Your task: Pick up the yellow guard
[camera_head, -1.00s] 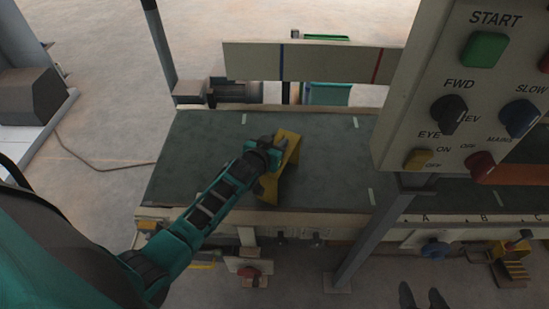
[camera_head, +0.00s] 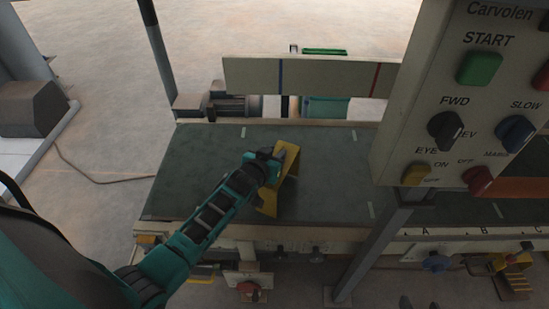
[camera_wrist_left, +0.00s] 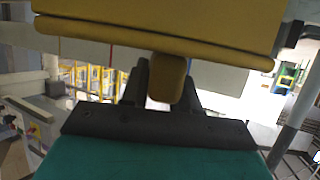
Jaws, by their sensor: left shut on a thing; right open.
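The yellow guard (camera_head: 284,165) is a bent plate over the middle of the dark green table top (camera_head: 330,175). My left gripper (camera_head: 274,160) is shut on it from its left side. In the left wrist view the guard (camera_wrist_left: 170,22) fills the top, and a yellow piece of it (camera_wrist_left: 166,78) sits between the two dark fingers of the left gripper (camera_wrist_left: 165,85). I cannot tell whether the guard's lower edge touches the table. My right gripper (camera_head: 419,304) shows only as two dark fingertips, apart, at the bottom edge.
A control box (camera_head: 460,120) with buttons and knobs stands at the right on a grey post (camera_head: 375,245). A pale board (camera_head: 325,76) runs along the back of the table. The table top left of the guard is clear.

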